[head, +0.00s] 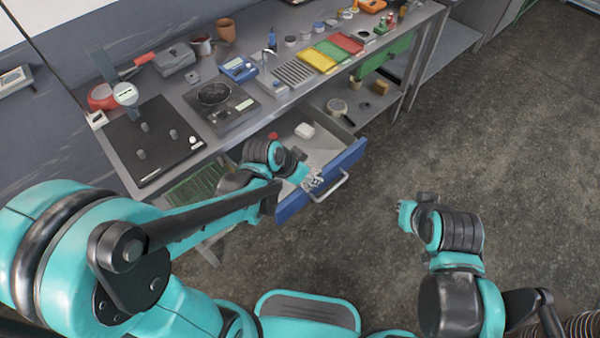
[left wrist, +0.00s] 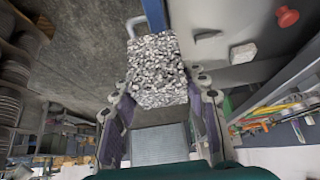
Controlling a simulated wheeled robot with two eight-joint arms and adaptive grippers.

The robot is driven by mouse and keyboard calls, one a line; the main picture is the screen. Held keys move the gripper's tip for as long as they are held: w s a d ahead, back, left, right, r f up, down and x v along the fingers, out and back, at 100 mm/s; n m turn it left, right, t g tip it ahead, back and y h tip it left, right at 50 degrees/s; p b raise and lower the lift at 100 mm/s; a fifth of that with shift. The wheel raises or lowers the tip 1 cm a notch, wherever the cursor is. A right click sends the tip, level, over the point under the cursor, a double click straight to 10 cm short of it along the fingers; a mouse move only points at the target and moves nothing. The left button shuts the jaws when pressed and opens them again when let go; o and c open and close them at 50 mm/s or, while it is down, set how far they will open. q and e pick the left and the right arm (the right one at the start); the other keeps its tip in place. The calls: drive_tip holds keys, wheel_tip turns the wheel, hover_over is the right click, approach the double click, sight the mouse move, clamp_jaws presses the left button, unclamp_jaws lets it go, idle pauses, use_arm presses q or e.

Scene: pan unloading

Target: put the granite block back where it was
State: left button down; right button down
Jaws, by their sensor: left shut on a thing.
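The granite block (left wrist: 157,70) is black-and-white speckled and sits between the fingers of my left gripper (left wrist: 160,105) in the left wrist view. My left gripper is shut on it. In the head view my left gripper (head: 308,180) is at the open blue-fronted drawer (head: 335,172), near its front panel, and a small speckled part of the block (head: 315,179) shows there. I cannot tell how high the block is above the drawer. My right gripper (head: 404,214) is over the floor to the right; its fingers are not clear.
A white box (head: 304,130) and a small red item (head: 273,135) lie in the drawer. The floor at right is clear.

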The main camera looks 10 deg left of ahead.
use_arm(q)
drive_tip(key=w+a+f+b, duration=0.1)
drive_tip(key=w+a+f, duration=0.1)
drive_tip(key=a, duration=0.1)
drive_tip(key=w+a+f+b, duration=0.1)
drive_tip(key=a+f, duration=0.1)
drive_tip(key=a, duration=0.1)
drive_tip(key=w+a+f+b, duration=0.2)
drive_tip(key=a, duration=0.1)
drive_tip(key=shift+w+a+f, duration=0.3)
drive_tip(key=shift+f, duration=0.1)
drive_tip(key=shift+f+b, duration=1.05)
drive_tip(key=shift+f, duration=0.8)
drive_tip(key=shift+f, duration=0.2)
drive_tip(key=c, duration=0.8)
unclamp_jaws()
drive_tip(key=shift+r, duration=0.1)
